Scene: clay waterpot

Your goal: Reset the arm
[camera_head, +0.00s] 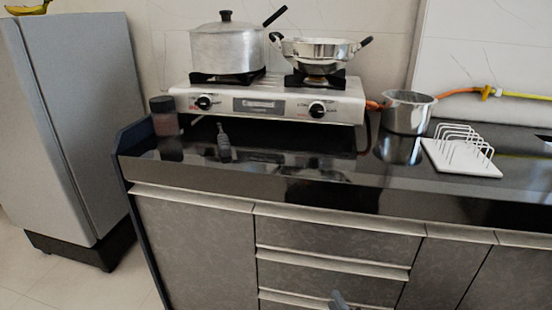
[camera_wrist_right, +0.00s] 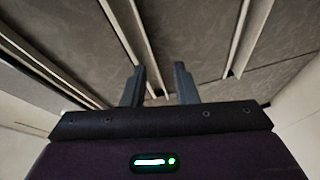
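My right gripper (camera_head: 338,300) shows only as a small grey tip at the bottom edge of the head view, in front of the drawers. In the right wrist view my right gripper (camera_wrist_right: 160,82) has its two dark fingers apart with nothing between them. The grey drawer fronts (camera_wrist_right: 190,40) lie beyond the fingers. My left gripper is not in view. No clay waterpot is in view.
The dark counter (camera_head: 400,185) holds a stove (camera_head: 270,102) with a lidded pot (camera_head: 227,48) and a pan (camera_head: 315,50). A saucepan (camera_head: 408,110), a white rack (camera_head: 462,155), a jar (camera_head: 165,115) and a small dark object (camera_head: 224,142) also stand there. A fridge (camera_head: 85,110) is left.

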